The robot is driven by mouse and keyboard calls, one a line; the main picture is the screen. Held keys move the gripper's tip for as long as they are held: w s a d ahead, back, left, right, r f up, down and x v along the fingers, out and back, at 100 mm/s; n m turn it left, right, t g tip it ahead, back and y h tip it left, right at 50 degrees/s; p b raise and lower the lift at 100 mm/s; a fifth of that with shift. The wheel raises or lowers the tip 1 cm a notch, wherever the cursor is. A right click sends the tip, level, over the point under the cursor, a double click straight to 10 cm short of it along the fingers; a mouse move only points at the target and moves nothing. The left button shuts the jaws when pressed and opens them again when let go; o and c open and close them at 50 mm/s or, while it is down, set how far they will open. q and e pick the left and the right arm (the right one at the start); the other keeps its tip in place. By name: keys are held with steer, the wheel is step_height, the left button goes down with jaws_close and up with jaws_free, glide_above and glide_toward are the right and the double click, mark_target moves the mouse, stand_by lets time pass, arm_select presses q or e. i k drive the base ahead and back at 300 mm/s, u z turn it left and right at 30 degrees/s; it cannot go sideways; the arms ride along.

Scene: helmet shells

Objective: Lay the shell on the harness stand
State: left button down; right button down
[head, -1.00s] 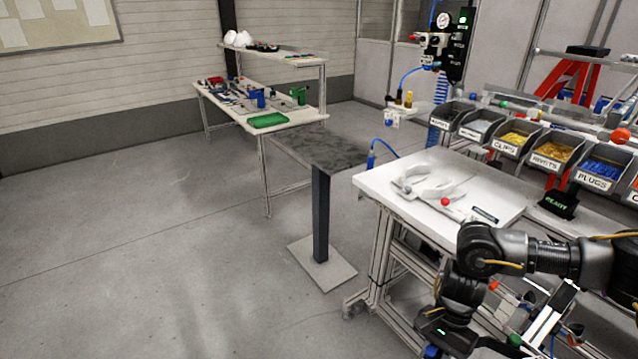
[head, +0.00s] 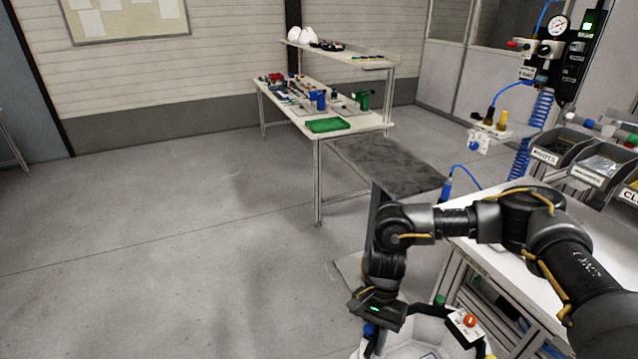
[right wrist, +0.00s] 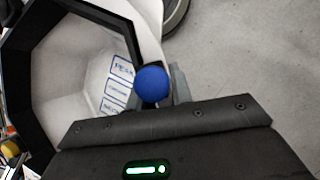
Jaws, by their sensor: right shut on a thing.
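My right gripper (head: 368,345) hangs low in the head view, beside the rim of a white tray. In the right wrist view its grey fingers (right wrist: 165,88) are shut at a round blue knob (right wrist: 152,83). A curved white edge lies just behind the knob; I cannot tell whether it is the shell or the tray wall. The blue knob also shows small in the head view (head: 369,329). The harness stand is not clearly visible; my right arm covers much of the white table. My left gripper is not in view.
The white table (head: 540,283) stands at right, behind my arm, with parts bins (head: 560,150) at its back. A dark-topped pedestal (head: 390,165) stands beyond the gripper. A far bench carries a green tray (head: 327,125). The floor at left is clear.

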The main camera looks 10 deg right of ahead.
mark_target(396, 161)
steer(key=u, duration=0.6)
steer(key=i, duration=2.65)
steer(key=z, duration=1.35)
steer(key=i, duration=0.65)
steer(key=z, duration=0.75)
